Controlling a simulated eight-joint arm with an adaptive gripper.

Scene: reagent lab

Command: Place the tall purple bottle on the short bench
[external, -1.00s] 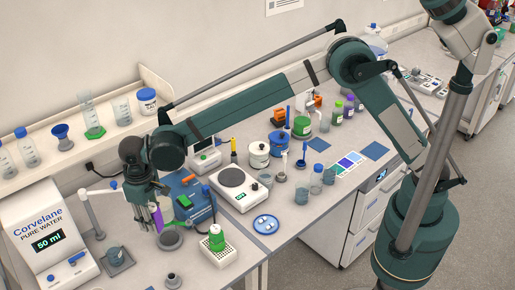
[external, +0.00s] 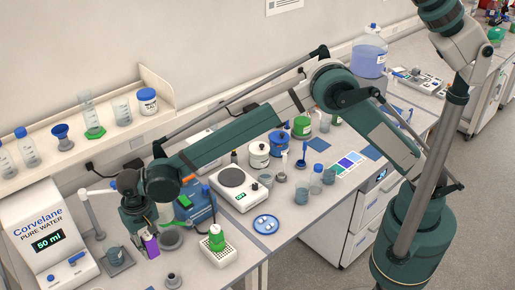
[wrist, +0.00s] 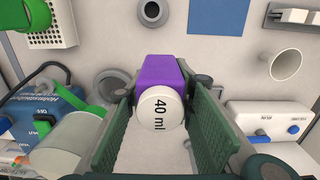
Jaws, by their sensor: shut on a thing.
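The purple bottle (external: 150,245) has a white cap marked 40 ml in the wrist view (wrist: 160,106), where its purple body (wrist: 161,70) shows between the fingers. My gripper (external: 146,230) is shut on it, with one green finger on each side; in the wrist view the fingertips (wrist: 161,88) flank the cap and upper body. The bottle looks upright, low over or on the near-left bench top (external: 195,282); I cannot tell whether its base touches. I cannot tell which bench is the short one.
A grey round pad (external: 170,238) and a blue device (external: 198,203) are right of the bottle. A rack with a green bottle (external: 217,240) stands further right.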

